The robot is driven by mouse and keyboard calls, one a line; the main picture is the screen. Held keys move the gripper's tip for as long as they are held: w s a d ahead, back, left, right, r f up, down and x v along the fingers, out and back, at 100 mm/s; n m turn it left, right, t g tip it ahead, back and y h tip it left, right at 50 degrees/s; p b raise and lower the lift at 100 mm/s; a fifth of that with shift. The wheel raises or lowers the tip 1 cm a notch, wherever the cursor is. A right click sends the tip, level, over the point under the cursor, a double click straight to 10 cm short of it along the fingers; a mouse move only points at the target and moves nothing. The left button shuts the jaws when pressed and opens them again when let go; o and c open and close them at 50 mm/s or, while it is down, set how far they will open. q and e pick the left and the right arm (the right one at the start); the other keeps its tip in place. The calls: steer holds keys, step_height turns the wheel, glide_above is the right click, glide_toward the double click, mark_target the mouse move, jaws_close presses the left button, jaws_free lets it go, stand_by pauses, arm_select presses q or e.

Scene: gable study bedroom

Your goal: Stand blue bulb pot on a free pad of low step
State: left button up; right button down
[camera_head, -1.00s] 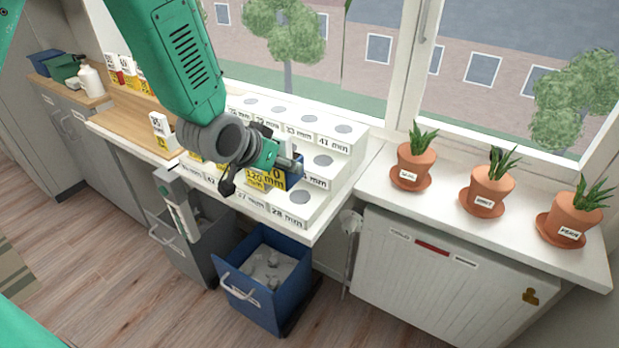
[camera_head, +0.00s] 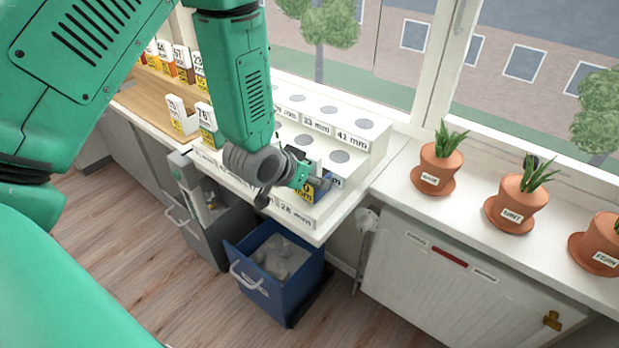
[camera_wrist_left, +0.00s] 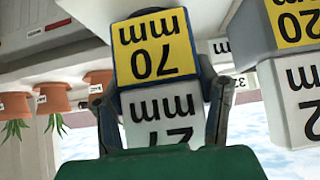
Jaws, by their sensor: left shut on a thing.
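My left gripper (camera_head: 312,182) is shut on the blue bulb pot (camera_head: 323,188), a small blue block with a yellow label. In the left wrist view the blue bulb pot (camera_wrist_left: 160,90) sits between both fingers, its upside-down labels reading 70 mm in yellow and 27 mm in white. The low step (camera_head: 318,228) is the front tier of the white stepped stand, with millimetre labels such as 28 mm on its front. The pot is over or at its right part; I cannot tell whether it touches. My gripper and arm hide much of this step. My right gripper is out of view.
A grey block with yellow and white labels (camera_wrist_left: 290,75) is close beside the held pot. Higher tiers with round grey pads (camera_head: 340,156) rise behind. Three potted plants (camera_head: 438,165) stand on the right sill. An open blue drawer (camera_head: 268,285) is below the stand.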

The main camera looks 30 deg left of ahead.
arm_select(q)
steer(key=shift+d+f, duration=0.1)
steer(key=shift+f, duration=0.15)
steer(key=shift+d+r, duration=0.1)
steer(key=o, duration=1.5)
steer(key=shift+a+f, duration=0.2)
steer(key=shift+a, duration=0.15)
